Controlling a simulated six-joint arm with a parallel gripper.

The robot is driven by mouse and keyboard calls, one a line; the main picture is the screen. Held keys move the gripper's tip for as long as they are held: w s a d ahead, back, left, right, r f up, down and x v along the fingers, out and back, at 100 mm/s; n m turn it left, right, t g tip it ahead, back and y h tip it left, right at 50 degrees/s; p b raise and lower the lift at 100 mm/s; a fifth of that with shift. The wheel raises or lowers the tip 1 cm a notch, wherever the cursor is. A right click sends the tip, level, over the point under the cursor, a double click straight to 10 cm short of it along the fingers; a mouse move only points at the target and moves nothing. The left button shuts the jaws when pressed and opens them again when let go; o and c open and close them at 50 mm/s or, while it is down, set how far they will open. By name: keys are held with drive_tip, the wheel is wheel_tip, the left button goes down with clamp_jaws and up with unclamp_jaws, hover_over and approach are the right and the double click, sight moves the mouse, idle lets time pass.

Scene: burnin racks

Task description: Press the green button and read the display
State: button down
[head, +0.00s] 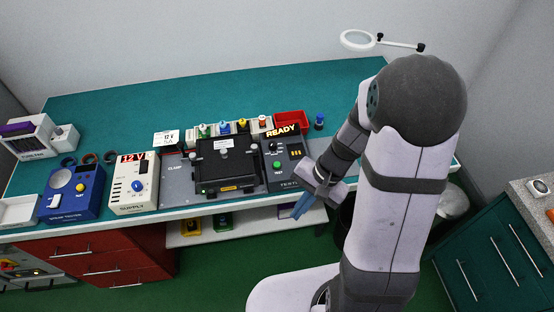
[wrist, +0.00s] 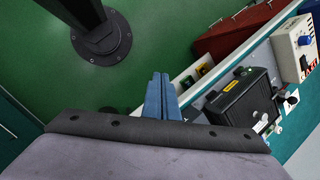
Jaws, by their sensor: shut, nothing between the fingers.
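The green button (head: 278,168) is on the front of a dark test unit in the head view. The display (head: 282,131) at the top of that unit reads "READY" in lit letters. My gripper (head: 298,211) hangs in front of the bench's front edge, to the lower right of the button and apart from it. In the wrist view its two blue fingers (wrist: 160,82) lie together with nothing between them. I cannot make out the green button in the wrist view.
A black clamp fixture (head: 228,163) stands left of the test unit and also shows in the wrist view (wrist: 240,98). A supply box (head: 133,183) reading "12 V" and a blue unit (head: 75,193) are further left. A red bin (head: 291,121) sits behind. The bench top (head: 190,95) is clear at the back.

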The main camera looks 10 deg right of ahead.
drive_tip(key=w+a+r+m+t+y, duration=0.2)
drive_tip(key=w+m+t, duration=0.15)
drive_tip(key=w, duration=0.55)
wheel_tip(320, 180, up, 5)
drive_tip(key=m+t, duration=0.4)
drive_tip(key=m, duration=0.3)
hover_over(277, 164)
drive_tip(key=shift+s+d+f, duration=0.1)
drive_tip(key=shift+s+d, duration=0.3)
drive_tip(key=shift+d, duration=0.05)
drive_tip(key=shift+f, duration=0.2)
wheel_tip(277, 164, down, 7)
drive_tip(key=b, duration=0.5)
drive_tip(key=shift+r, duration=0.1)
drive_tip(key=shift+f+b, duration=0.8)
drive_tip(key=shift+b, duration=0.3)
drive_tip(key=shift+f+b, duration=0.9)
drive_tip(key=shift+b, duration=0.3)
drive_tip(key=shift+r, duration=0.15)
idle(0.5)
drive_tip(key=shift+r+p, duration=0.6)
drive_tip(key=shift+r, duration=0.15)
